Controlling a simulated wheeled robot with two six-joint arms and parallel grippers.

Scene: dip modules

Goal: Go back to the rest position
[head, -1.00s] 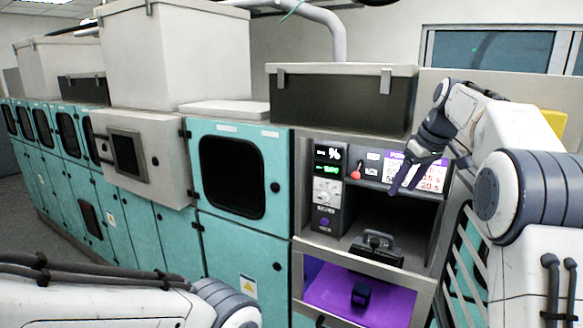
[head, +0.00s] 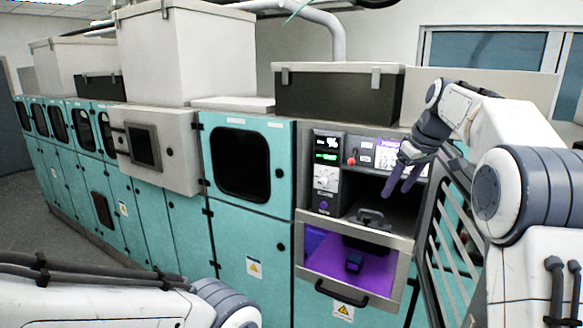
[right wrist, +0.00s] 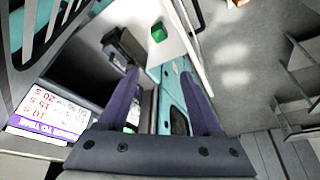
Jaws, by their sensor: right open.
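My right gripper (head: 398,192) is open, its purple fingers pointing down in front of the open bay at the right of the teal cabinets. In the right wrist view its two fingers (right wrist: 158,75) stand apart with nothing held between them. My left arm shows at the lower left of the head view, but its gripper is out of the frame. A dark handled module (head: 372,217) is in the dark bay. A small dark block (head: 353,262) sits on the purple floor of the compartment (head: 320,272) below.
A control panel (head: 326,172) with a green display lines the bay's left side. A drawer handle (head: 342,293) juts out below the purple compartment. A slatted panel (head: 452,250) stands close below my right arm. A closed teal door (head: 285,150) is to the left.

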